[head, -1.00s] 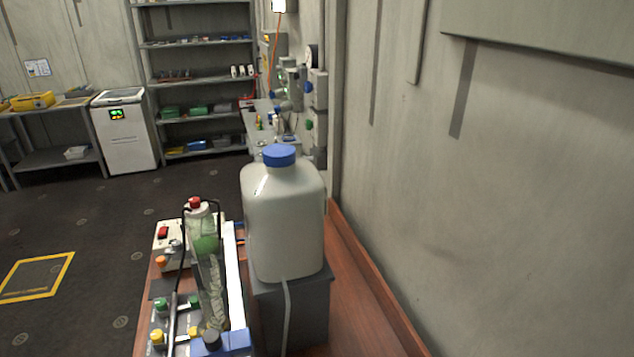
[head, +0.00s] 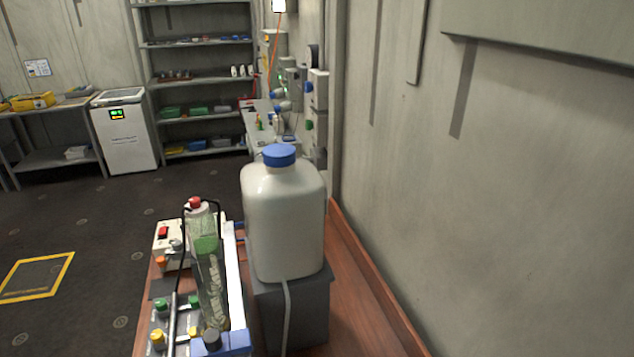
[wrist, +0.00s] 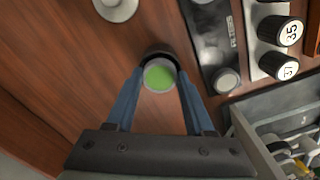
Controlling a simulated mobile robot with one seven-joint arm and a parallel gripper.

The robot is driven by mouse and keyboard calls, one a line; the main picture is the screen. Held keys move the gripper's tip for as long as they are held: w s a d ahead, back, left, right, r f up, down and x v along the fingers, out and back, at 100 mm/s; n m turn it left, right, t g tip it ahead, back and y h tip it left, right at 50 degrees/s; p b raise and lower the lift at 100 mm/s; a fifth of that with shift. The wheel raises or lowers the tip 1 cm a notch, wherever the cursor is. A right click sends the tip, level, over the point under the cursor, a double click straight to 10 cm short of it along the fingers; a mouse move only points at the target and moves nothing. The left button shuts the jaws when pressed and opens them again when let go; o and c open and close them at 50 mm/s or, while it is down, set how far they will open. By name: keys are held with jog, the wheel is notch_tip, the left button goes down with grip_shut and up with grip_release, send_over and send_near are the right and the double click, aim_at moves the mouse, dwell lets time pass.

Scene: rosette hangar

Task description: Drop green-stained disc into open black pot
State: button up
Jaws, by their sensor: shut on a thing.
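In the wrist view, my gripper (wrist: 159,80) is shut on the green-stained disc (wrist: 159,76), a pale grey round piece with a bright green face, held between its two blue fingertips. A dark round rim (wrist: 157,53), which looks like the black pot, shows just beyond the disc, in line with it. The disc covers most of the pot, so its opening and the height gap between them cannot be made out. My gripper, the disc and the pot are not seen in the head view.
In the wrist view, a black plate (wrist: 213,42) with a grey round piece (wrist: 226,81), black numbered caps (wrist: 281,30) and a grey bin (wrist: 240,125) of small items lie to the right. A white round base (wrist: 117,7) is at the top. Bare wooden bench (wrist: 60,60) is left.

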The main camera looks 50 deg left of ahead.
dwell(0.9)
jog(key=o, duration=1.4)
notch_tip(320, 180, up, 8)
jog(key=p, duration=0.8)
jog(key=shift+f, duration=0.15)
jog(key=shift+w, duration=0.1)
